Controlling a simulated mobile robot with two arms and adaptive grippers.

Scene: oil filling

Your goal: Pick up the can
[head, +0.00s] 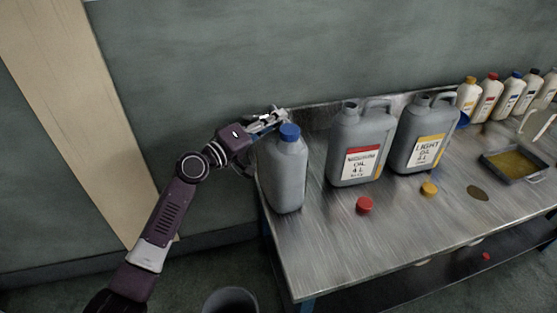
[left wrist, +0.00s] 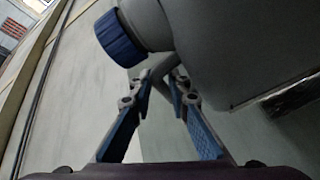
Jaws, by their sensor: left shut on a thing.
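A grey can with a blue cap (head: 284,175) is upright at the left end of the metal table (head: 400,228). I cannot tell whether its base touches the table. My left gripper (head: 277,118) is behind the can's top, beside the blue cap, and partly hidden by it. In the left wrist view, the can (left wrist: 235,45) fills the upper right, with its blue cap (left wrist: 118,38) to the left. The left gripper's fingers (left wrist: 160,80) are closed around the can's grey handle. My right gripper is not in view.
Two grey oil cans, one with a red label (head: 358,150) and one with a yellow label (head: 424,138), stand to the right. A red cap (head: 364,205) and a yellow cap (head: 429,188) lie before them. A tray (head: 515,166) and several bottles (head: 488,100) are farther right.

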